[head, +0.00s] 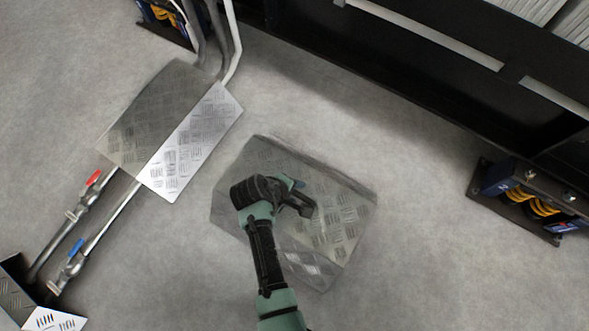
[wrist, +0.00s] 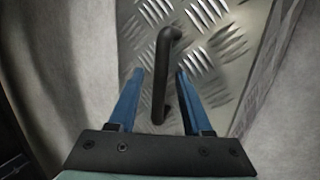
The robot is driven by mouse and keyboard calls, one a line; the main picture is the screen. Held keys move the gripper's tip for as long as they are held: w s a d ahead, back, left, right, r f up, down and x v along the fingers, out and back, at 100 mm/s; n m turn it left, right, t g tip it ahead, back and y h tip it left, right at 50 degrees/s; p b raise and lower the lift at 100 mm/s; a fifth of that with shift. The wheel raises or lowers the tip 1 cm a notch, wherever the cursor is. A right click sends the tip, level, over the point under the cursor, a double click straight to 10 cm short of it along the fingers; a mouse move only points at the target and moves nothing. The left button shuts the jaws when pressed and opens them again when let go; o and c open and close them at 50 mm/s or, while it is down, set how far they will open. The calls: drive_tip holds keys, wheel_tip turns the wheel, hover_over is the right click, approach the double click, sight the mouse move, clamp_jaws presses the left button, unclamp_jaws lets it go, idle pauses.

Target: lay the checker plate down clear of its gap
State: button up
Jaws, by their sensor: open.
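The checker plate (head: 342,222) is a grey metal sheet with a raised tread pattern and bent edges. In the head view it appears to rest on the open floor, right of the pipe run and apart from it. My gripper (head: 303,195) is over its middle and hides part of it. In the wrist view the plate (wrist: 215,45) fills the upper middle, with a black bar handle (wrist: 162,75) on it. My gripper's blue fingers (wrist: 160,74) are open, one on each side of the handle, with space showing between. The gap is where pipes with a red valve handle (head: 94,177) and a blue one (head: 76,249) lie uncovered.
Another checker plate cover (head: 185,140) sits over the pipes at upper left. A further cover piece (head: 50,318) is at lower left. A black genset frame (head: 420,75) runs along the upper right, with a yellow-coiled mount (head: 535,205). Grey floor (head: 430,280) is bare at lower right.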

drive_tip(key=p+v, duration=0.8)
drive_tip(key=v, duration=0.4)
drive_tip(key=w+a+r+m+t+y, duration=0.2)
drive_tip(key=w+r+t, duration=0.3)
drive_tip(key=w+r, duration=0.75)
drive_tip(key=w+r+m+t+y, duration=0.1)
drive_tip(key=w+r+m+t, duration=0.2)
drive_tip(key=r, duration=0.9)
drive_tip(key=w+r+m+t, duration=0.1)
drive_tip(key=w+r+t, duration=0.35)
drive_tip(key=r, duration=0.75)
drive_tip(key=s+d+r+m+t+y, duration=0.1)
drive_tip(key=s+r+t, duration=0.15)
drive_tip(key=r, duration=0.95)
drive_tip(key=s+d+r+m+t, duration=0.1)
drive_tip(key=r+t, duration=0.3)
drive_tip(key=r, duration=0.9)
drive_tip(key=s+d+r+m+t, duration=0.2)
drive_tip(key=s+r+t, duration=0.3)
drive_tip(key=s+r, duration=0.7)
wheel_tip(320, 180, up, 3)
drive_tip(key=shift+d+r+t, duration=0.2)
drive_tip(key=shift+t, duration=0.1)
